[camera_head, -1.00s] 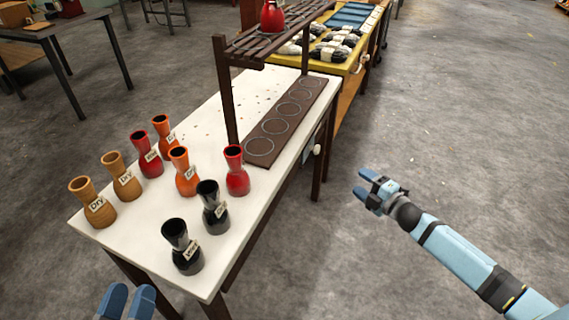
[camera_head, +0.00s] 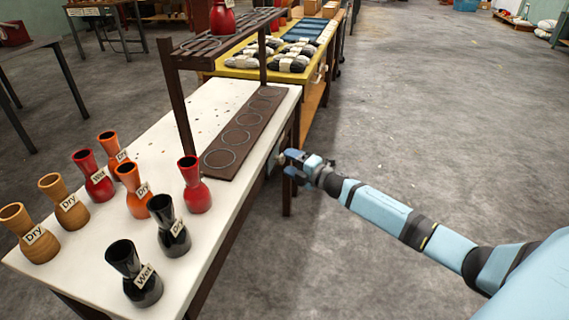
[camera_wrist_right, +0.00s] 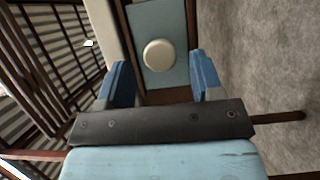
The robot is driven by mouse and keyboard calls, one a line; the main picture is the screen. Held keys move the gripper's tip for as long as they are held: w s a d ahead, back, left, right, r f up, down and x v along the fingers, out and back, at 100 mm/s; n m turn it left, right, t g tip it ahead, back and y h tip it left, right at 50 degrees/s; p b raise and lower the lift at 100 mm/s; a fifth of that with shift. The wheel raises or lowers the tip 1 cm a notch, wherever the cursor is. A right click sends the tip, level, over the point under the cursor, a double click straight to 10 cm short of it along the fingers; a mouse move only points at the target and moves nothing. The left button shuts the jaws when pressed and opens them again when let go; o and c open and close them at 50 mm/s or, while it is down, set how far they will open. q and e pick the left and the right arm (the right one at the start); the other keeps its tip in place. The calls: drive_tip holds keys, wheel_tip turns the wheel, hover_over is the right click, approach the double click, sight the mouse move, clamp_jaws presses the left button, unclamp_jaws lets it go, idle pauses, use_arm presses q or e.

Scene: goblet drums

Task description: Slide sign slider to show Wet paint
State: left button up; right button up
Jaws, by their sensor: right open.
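The sign slider shows in the right wrist view as a round cream knob (camera_wrist_right: 160,55) on a light blue panel (camera_wrist_right: 150,20) at the table's side. My right gripper (camera_head: 287,163) is open at the side of the white table, its fingers pointing toward it. In the right wrist view my right gripper (camera_wrist_right: 160,82) has its blue fingers on either side of the knob's line, with the knob just ahead and not clasped. No sign wording is readable on the panel. In the head view the gripper mostly hides the knob. My left gripper is out of view.
The white table (camera_head: 215,105) holds several goblet drums tagged Dry or Wet, including a black one (camera_head: 133,275) near its front edge. A dark slatted shelf (camera_head: 215,40) stands over a brown ringed board (camera_head: 240,130). The grey floor right of the table is open.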

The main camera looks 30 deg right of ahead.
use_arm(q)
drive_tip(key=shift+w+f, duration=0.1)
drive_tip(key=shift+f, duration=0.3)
use_arm(e)
drive_tip(key=shift+x, duration=1.25)
drive_tip(key=shift+c, duration=0.3)
clamp_jaws()
drive_tip(key=w+d+b, duration=0.1)
drive_tip(key=w+d, duration=0.2)
drive_tip(key=d, duration=0.1)
drive_tip(key=w+d+b, duration=0.1)
drive_tip(key=w+d, duration=0.3)
drive_tip(key=shift+w+d+f+b, duration=0.1)
drive_tip(key=shift+d+b, duration=0.1)
drive_tip(key=shift+b, duration=0.15)
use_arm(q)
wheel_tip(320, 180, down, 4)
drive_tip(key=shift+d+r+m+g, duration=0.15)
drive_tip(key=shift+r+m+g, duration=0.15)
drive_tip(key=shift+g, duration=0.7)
use_arm(e)
drive_tip(key=shift+d+r, duration=0.2)
drive_tip(key=shift+r, duration=0.05)
drive_tip(key=shift+c, duration=1.1)
unclamp_jaws()
drive_tip(key=shift+w, duration=0.1)
drive_tip(key=shift+o, duration=1.4)
drive_tip(key=shift+f, duration=0.15)
